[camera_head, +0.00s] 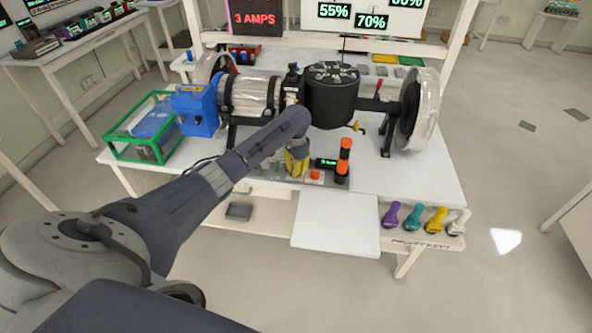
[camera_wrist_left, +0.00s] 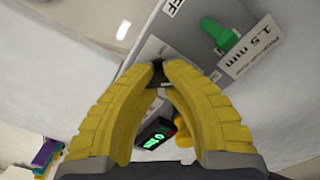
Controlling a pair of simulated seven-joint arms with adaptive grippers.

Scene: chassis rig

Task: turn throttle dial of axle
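The axle assembly (camera_head: 332,95) lies across the white table, with a blue box, a silver drum, a black housing and a wheel at the right. My left gripper (camera_head: 297,172) has yellow fingers and points down at the table's front, left of a small green-lit display (camera_head: 325,163). In the left wrist view its fingertips (camera_wrist_left: 158,70) are close together on a small dark knob (camera_wrist_left: 158,76), likely the throttle dial, over a grey plate (camera_wrist_left: 151,48). The fingers hide most of the knob. The display (camera_wrist_left: 154,138) shows between the fingers. My right gripper is not in view.
A green knob (camera_wrist_left: 219,36) sits near a "1.5 mm" label (camera_wrist_left: 250,46). A green-framed box (camera_head: 142,128) is at left. Several coloured tools (camera_head: 412,217) hang at front right. The white front panel (camera_head: 335,224) is bare.

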